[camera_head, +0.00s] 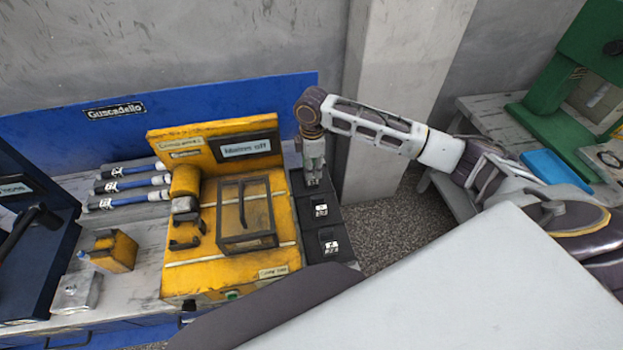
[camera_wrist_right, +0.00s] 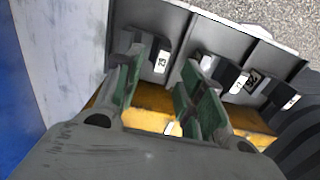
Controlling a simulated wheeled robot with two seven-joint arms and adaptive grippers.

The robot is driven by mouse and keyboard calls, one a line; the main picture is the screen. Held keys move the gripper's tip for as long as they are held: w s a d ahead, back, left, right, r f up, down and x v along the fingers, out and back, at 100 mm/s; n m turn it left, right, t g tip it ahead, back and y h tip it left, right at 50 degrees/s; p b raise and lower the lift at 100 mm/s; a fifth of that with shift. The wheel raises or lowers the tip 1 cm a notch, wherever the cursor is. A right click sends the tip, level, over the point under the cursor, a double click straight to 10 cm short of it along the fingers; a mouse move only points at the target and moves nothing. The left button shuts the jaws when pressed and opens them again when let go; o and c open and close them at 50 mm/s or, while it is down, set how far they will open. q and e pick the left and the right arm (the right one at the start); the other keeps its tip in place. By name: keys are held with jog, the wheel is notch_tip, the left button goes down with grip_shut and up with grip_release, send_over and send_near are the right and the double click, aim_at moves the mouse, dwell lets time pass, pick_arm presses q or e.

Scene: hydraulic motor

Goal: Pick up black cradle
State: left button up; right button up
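My right gripper (camera_head: 313,178) points down over the far compartment of a dark tray (camera_head: 335,262) beside the yellow machine. In the right wrist view my right gripper (camera_wrist_right: 170,68) is open, its green-padded fingers apart. A black block with a white label (camera_wrist_right: 152,50) sits in the tray compartment beyond and between the fingertips; I see no contact. Other labelled black blocks (camera_wrist_right: 228,79) sit in neighbouring compartments; they also show in the head view (camera_head: 330,244). I cannot tell for sure which black part is the cradle. My left gripper is not in view.
The yellow machine (camera_head: 230,285) with a clear-lidded box (camera_head: 247,212) and dark brackets (camera_head: 185,236) stands left of the tray. Blue-ended cylinders (camera_head: 130,185) lie further left. A blue back panel (camera_head: 215,100) rises behind. Open floor (camera_head: 400,230) lies to the tray's right.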

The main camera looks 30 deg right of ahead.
aim_at(313, 184)
jog(key=shift+f, duration=0.2)
jog(key=shift+s+d+f+p, duration=0.1)
jog(key=shift+f+p, duration=0.1)
jog(key=shift+f, duration=1.05)
jog(key=shift+s+f+p, duration=0.1)
jog(key=shift+f+p, duration=0.05)
jog(key=shift+f, duration=1.1)
jog(key=shift+c, duration=0.5)
grip_shut()
jog(key=shift+w+r, duration=0.1)
